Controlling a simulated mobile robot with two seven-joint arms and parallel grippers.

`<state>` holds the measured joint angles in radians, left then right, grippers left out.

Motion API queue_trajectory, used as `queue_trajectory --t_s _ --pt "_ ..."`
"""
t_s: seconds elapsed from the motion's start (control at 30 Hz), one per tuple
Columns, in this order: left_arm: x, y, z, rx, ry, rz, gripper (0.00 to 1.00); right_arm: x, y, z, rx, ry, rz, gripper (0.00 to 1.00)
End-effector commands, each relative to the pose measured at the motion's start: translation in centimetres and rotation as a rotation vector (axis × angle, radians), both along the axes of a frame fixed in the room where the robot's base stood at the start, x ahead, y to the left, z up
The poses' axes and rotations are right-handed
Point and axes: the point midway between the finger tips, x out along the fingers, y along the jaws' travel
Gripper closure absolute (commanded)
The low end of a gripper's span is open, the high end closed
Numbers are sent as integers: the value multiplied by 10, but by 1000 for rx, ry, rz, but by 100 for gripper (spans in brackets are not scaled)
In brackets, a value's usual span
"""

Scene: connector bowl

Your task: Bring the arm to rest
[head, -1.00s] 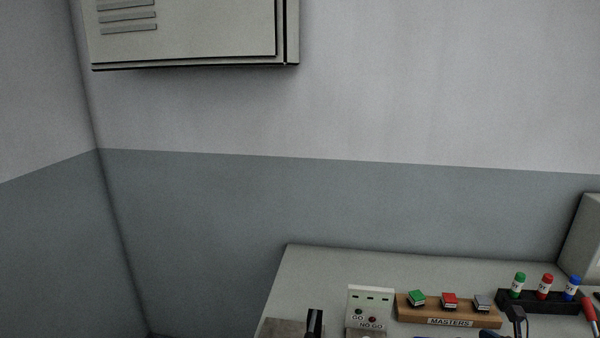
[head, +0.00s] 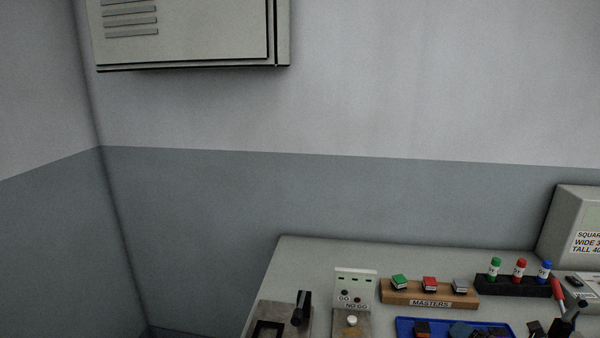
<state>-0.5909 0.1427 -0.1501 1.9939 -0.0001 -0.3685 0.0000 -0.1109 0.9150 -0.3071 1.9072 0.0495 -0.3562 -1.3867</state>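A dark, angled shape (head: 565,320) at the bottom right edge of the head view may be part of my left gripper. It is cut off by the frame, and I cannot tell its fingers or whether they hold anything. No arm comes in clearly from either side. My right gripper is not visible. The blue tray (head: 404,326) at the bottom edge holds several dark connector-like pieces. Its near part is cut off.
The bench carries a grey fixture with a black lever (head: 303,308), a GO/NO GO box (head: 355,285), a wooden MASTERS block (head: 400,297), a black marker holder (head: 510,287) and a grey machine (head: 570,225). A red-handled tool (head: 557,289) lies right. A wall cabinet (head: 185,35) hangs above.

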Motion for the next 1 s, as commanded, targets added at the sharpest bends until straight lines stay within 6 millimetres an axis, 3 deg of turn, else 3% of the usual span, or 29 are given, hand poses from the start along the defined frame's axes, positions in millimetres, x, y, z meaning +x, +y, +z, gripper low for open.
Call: queue_trajectory --t_s 0.27,0.47,0.8,1.0 --pt "-8 1 -5 0 17 5 100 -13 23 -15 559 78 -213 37" --pt "-11 2 -8 0 25 7 100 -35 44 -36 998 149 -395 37" --pt "-6 1 -6 0 16 4 100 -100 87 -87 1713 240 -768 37" --pt "-4 1 -4 -1 11 3 100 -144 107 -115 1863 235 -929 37"
